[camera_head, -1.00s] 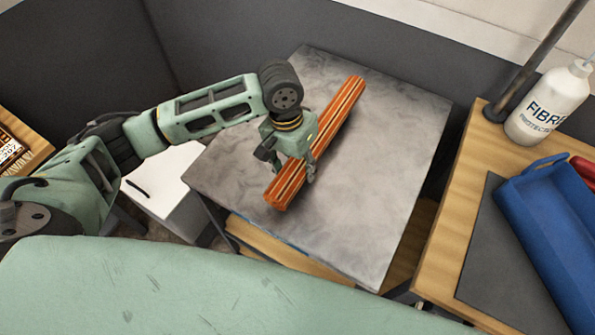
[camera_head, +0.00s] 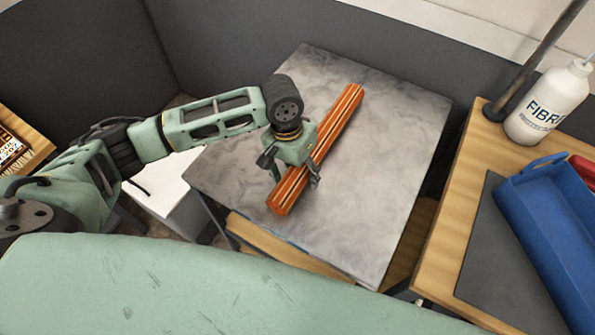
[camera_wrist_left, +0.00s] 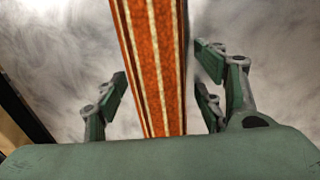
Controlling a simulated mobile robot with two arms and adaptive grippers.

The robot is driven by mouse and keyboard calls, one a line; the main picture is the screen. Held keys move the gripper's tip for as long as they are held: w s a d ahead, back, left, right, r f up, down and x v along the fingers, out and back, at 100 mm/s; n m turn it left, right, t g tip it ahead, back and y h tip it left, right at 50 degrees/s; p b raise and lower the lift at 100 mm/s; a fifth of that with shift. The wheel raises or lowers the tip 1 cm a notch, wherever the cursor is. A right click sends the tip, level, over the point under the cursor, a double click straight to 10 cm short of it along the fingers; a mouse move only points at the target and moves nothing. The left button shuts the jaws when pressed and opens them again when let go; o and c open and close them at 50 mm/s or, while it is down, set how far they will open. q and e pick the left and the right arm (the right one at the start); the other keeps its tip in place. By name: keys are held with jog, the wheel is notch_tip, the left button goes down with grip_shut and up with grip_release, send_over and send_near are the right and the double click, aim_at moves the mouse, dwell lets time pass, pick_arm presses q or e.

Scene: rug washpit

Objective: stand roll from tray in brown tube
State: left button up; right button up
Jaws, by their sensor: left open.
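An orange-red roll (camera_head: 335,130) with pale and dark stripes lies slantwise on a grey marbled table top. My left gripper (camera_head: 292,172) is above the roll's near half, with its fingers open on either side of it. In the left wrist view the roll (camera_wrist_left: 158,65) runs between the open fingers (camera_wrist_left: 165,90), with a gap on both sides. A blue tray (camera_head: 550,225) stands on the wooden bench at the right. I see no brown tube in these views. My right gripper is not in view.
The grey table top (camera_head: 395,150) is otherwise bare. On the wooden bench (camera_head: 455,215) stand a white bottle (camera_head: 548,105), a dark mat (camera_head: 500,265) and a pole. A white box (camera_head: 165,185) is left of the table, and dark walls rise behind.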

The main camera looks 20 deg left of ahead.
pick_arm(q)
jog(key=shift+r, duration=0.1)
notch_tip(320, 180, up, 12)
jog(key=a, duration=0.1)
jog(key=shift+a+b, duration=0.35)
jog(key=shift+w+f, duration=0.1)
jog(key=shift+f, duration=0.1)
